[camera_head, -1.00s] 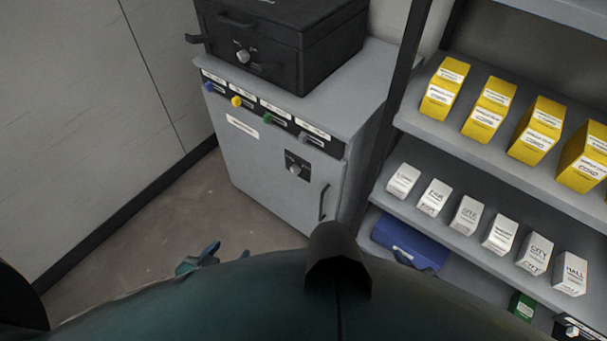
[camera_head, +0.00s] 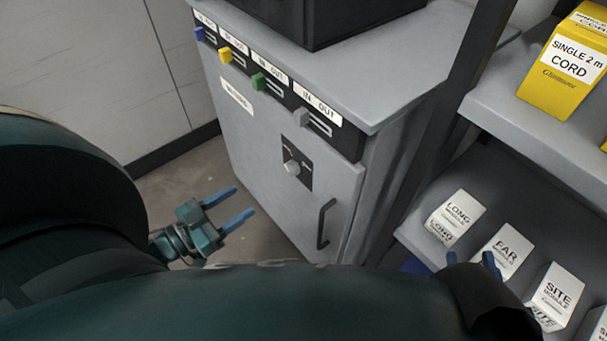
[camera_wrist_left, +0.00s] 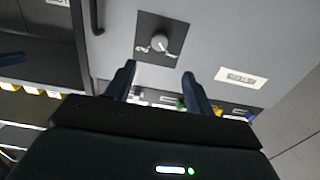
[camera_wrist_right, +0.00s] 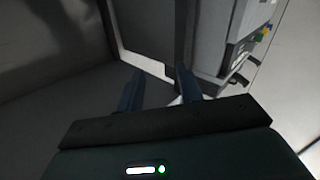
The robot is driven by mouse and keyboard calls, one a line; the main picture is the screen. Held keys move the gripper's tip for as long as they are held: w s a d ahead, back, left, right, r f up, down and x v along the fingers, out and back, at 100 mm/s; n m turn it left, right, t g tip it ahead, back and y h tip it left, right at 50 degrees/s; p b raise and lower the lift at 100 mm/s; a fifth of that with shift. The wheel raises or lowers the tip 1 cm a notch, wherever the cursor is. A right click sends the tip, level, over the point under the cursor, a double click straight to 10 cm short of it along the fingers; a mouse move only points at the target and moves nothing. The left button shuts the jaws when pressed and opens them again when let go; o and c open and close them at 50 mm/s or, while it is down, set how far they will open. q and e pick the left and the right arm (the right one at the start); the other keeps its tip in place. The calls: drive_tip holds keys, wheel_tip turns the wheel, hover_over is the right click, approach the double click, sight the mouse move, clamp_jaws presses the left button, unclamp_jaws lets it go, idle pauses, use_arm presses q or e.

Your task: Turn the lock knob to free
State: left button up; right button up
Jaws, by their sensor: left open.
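The lock knob (camera_head: 291,168) is a light grey round knob on a dark plate on the grey cabinet door (camera_head: 240,135). It also shows near the top of the left wrist view (camera_wrist_left: 159,42), with small white marks on its plate that I cannot read. My left gripper (camera_head: 243,201) is open and empty, in front of the door, to the left of and below the knob and apart from it. In the left wrist view its fingers (camera_wrist_left: 158,72) stand apart just below the knob. My right gripper (camera_wrist_right: 158,72) is open and empty; in the head view it is mostly hidden behind my arm.
A door handle (camera_head: 326,223) is right of the knob. Coloured sliders, including a green one (camera_head: 258,82), line the cabinet's top edge. A black box (camera_head: 320,20) stands on top. Shelves with white boxes (camera_head: 455,217) and a yellow box (camera_head: 565,62) are at the right.

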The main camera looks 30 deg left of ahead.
sight(289, 171)
use_arm(q)
drive_tip(key=b+x, duration=0.2)
drive_tip(key=x, duration=1)
drive_tip(key=shift+r+b, duration=0.1)
drive_tip(key=shift+b, duration=0.25)
drive_tip(key=shift+w+d, duration=0.25)
drive_tip(key=shift+w, duration=0.2)
use_arm(e)
drive_tip(key=shift+s+a+r+n+t+y, duration=0.1)
drive_tip(key=shift+s+a+n+t+y, duration=0.1)
drive_tip(key=shift+a+n+t+y, duration=0.5)
drive_tip(key=shift+d, duration=0.1)
use_arm(q)
drive_tip(key=c, duration=1)
